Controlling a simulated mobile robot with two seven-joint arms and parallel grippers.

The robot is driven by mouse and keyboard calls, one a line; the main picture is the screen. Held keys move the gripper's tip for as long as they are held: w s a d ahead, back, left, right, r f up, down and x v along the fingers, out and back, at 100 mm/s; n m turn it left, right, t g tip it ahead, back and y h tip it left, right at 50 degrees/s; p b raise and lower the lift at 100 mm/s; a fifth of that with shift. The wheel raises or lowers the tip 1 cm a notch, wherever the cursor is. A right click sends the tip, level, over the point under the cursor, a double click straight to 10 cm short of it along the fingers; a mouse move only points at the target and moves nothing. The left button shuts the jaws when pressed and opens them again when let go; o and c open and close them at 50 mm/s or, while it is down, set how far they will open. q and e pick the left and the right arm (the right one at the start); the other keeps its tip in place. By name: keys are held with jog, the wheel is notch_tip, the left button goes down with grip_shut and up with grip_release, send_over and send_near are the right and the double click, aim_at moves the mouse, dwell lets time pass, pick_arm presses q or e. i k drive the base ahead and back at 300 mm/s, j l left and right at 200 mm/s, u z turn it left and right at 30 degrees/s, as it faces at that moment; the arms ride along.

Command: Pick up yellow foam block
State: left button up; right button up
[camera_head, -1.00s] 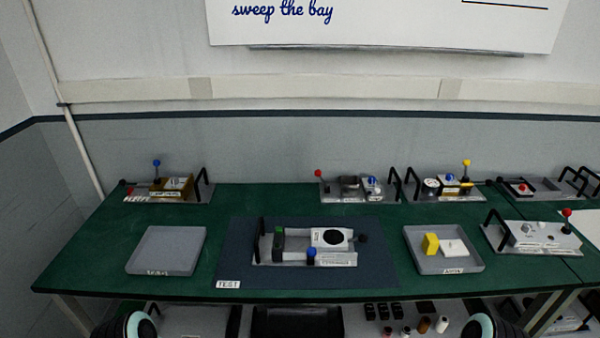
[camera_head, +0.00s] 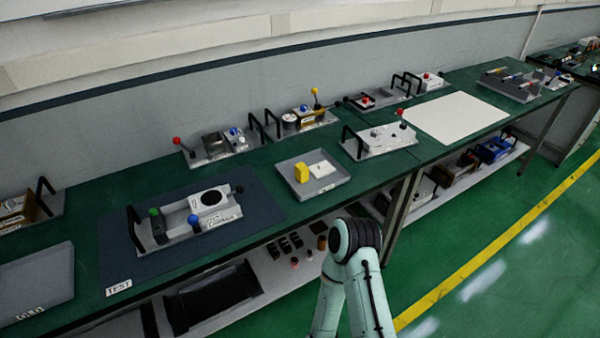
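The yellow foam block (camera_head: 301,173) stands in a shallow grey tray (camera_head: 326,187) on the green bench, near its front edge. One of my arms, pale green with a black joint, rises at the lower middle of the view, in front of the bench. Neither gripper shows in the view, and nothing touches the yellow block.
A dark mat (camera_head: 262,211) with a grey fixture (camera_head: 190,222) lies left of the tray. A fixture with a red-knobbed lever (camera_head: 380,141) stands to the right. More fixtures line the back. A lower shelf (camera_head: 290,272) holds small parts. The floor at right is open.

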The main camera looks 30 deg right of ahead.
aim_at(301, 170)
jog(key=l+u, duration=0.25)
jog(key=l, duration=0.5)
jog(key=l+u, duration=0.25)
jog(key=l, duration=0.45)
jog(key=k+l+u, duration=0.25)
jog(key=l, duration=0.45)
jog(key=i, duration=0.1)
